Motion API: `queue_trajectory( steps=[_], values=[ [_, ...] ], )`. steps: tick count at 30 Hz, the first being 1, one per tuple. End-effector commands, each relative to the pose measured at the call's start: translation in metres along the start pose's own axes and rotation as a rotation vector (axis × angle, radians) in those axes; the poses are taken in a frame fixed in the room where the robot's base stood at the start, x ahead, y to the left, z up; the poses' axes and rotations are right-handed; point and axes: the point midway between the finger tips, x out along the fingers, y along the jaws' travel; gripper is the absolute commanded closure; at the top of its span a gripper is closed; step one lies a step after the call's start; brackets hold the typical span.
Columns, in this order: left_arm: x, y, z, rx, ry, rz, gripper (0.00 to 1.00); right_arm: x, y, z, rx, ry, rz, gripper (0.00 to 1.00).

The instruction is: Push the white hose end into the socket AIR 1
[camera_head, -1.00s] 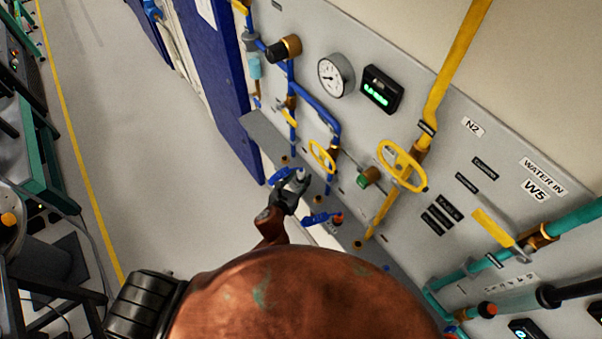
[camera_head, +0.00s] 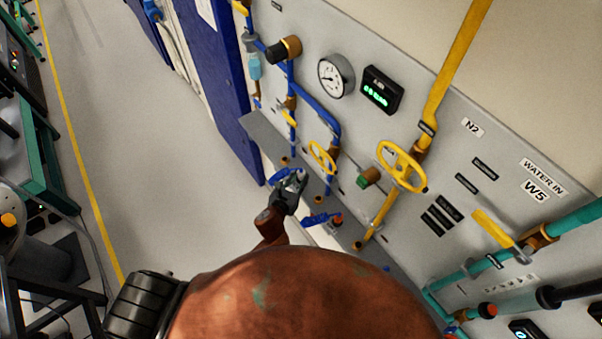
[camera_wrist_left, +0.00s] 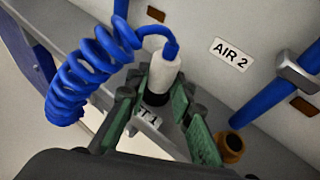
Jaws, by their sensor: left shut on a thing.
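The white hose end (camera_wrist_left: 163,72) stands between the fingers of my left gripper (camera_wrist_left: 160,108) in the left wrist view, with its blue coiled hose (camera_wrist_left: 88,70) looping off to the left. My left gripper is shut on it. In the head view my left gripper (camera_head: 292,190) is at the grey ledge along the panel, with the blue hose (camera_head: 284,174) beside it. Below the hose end is a dark round part (camera_wrist_left: 155,98); whether the hose end is inside a socket cannot be told. A label (camera_wrist_left: 148,118) ending in 1 is partly hidden by the fingers. My right gripper is not in view.
An AIR 2 label (camera_wrist_left: 231,54) is on the panel, with a brass fitting (camera_wrist_left: 231,147) right of my fingers. A second blue hose (camera_head: 320,218) lies close by on the ledge. Yellow valve handwheels (camera_head: 402,166) and blue pipes stick out of the panel.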

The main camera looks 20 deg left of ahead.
Motion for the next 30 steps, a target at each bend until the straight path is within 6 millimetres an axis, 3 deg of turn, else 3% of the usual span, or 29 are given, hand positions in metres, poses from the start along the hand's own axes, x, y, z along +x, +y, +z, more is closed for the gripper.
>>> queue_trajectory(
  steps=[30],
  values=[
    [-0.004,0.0,0.011,0.001,-0.002,0.0,1.0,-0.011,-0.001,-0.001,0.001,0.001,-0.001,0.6]
  ],
)
